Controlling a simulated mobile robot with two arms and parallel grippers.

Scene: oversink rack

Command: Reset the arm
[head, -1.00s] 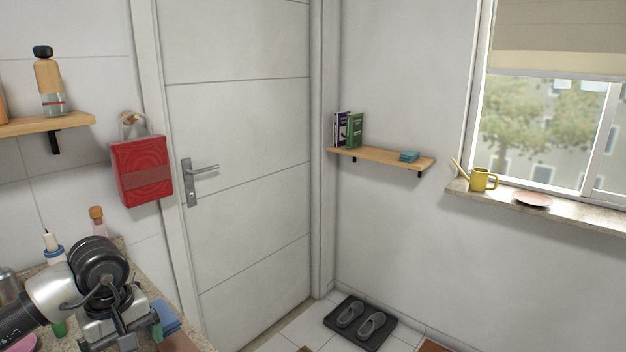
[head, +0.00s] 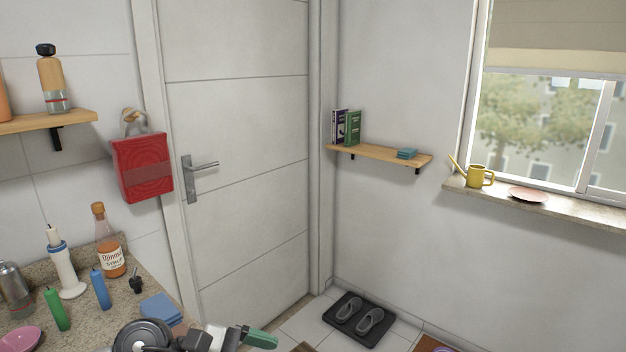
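My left arm is at the bottom edge, over the front of the stone counter (head: 95,305). Its round dark wrist joint shows, and the rest is cut off by the frame. My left gripper (head: 232,338) points right, past the counter's end. A dark green piece (head: 261,338) shows at its tip. I cannot tell whether this is part of the gripper or something held, nor whether the fingers are open. My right gripper is not in view.
On the counter stand a syrup bottle (head: 110,245), a white candle holder (head: 65,268), green (head: 56,310) and blue (head: 101,289) candles, blue cloths (head: 161,310) and a pink dish (head: 24,340). The door (head: 240,150) is shut. Slippers lie on a dark mat (head: 385,335).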

